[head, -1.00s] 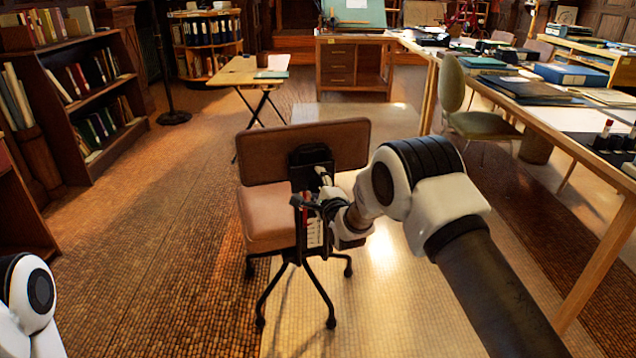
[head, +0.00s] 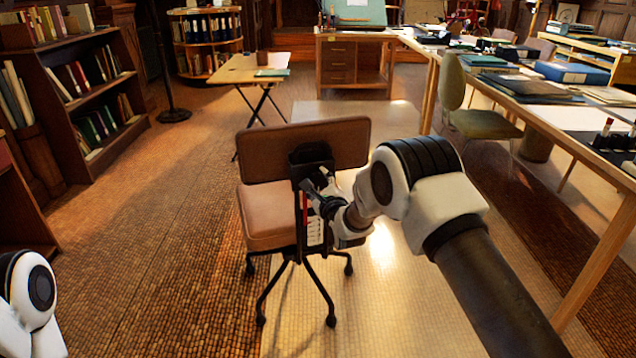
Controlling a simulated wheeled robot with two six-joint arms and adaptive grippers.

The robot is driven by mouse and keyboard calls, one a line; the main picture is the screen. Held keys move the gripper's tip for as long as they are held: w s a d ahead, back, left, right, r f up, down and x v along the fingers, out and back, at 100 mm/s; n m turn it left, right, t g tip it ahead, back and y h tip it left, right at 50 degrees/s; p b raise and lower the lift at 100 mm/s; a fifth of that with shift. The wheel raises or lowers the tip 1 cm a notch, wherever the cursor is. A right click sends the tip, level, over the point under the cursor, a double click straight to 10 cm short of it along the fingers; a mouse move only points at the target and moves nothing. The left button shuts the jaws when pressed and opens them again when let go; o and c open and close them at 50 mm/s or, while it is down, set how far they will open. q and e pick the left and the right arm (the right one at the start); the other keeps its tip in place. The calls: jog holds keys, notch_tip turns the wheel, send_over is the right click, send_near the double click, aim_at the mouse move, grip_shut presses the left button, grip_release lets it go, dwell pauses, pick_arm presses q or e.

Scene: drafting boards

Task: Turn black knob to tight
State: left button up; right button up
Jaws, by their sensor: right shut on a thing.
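A brown swivel chair (head: 262,216) stands in the middle with its back toward me. A black bracket (head: 311,153) runs down behind its backrest. My right gripper (head: 318,188) is at this bracket, just below the backrest, and is shut on the black knob. The fingers and wrist cover the knob, so its shape and any turn of it cannot be made out. A narrow red strip (head: 305,214) and a white label (head: 316,231) show upright just below the gripper. My left gripper is out of view; only part of my left arm shows at the lower left.
A long table (head: 600,215) with folders and boxes runs along the right, with a green chair (head: 482,124) beside it. A bookcase (head: 70,102) stands at left. A small folding table (head: 250,72) is behind. The floor left of the chair is clear.

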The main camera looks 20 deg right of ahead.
jog(key=shift+r, duration=0.1)
jog(key=o, duration=1.2)
jog(key=shift+c, duration=0.2)
jog(key=s, duration=1.2)
